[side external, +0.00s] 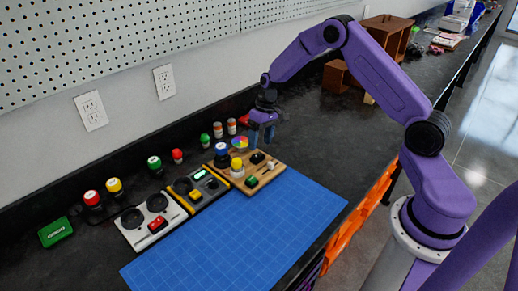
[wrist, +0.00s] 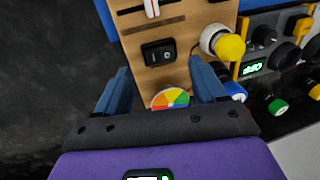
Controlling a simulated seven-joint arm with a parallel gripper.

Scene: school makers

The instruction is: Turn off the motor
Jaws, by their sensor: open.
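A wooden board (side external: 262,187) stands at the back edge of the blue mat. In the wrist view the board (wrist: 192,12) carries a black rocker switch (wrist: 158,53), a slider with a white and red handle (wrist: 151,8), a yellow and white round part (wrist: 228,45) and a multicoloured disc (wrist: 170,98). The switch also shows in the side view (side external: 257,158), with the disc (side external: 240,142) behind it. My gripper (side external: 263,130) is open and empty above the back of the board, its fingers (wrist: 160,88) apart on either side of the disc. I cannot tell which part is the motor.
A grey and yellow panel (side external: 197,187) and a white panel with dark dials and a red switch (side external: 150,222) stand left of the board. Several coloured buttons line the back. The blue mat (side external: 240,232) is clear. A pegboard wall (side external: 120,45) rises behind.

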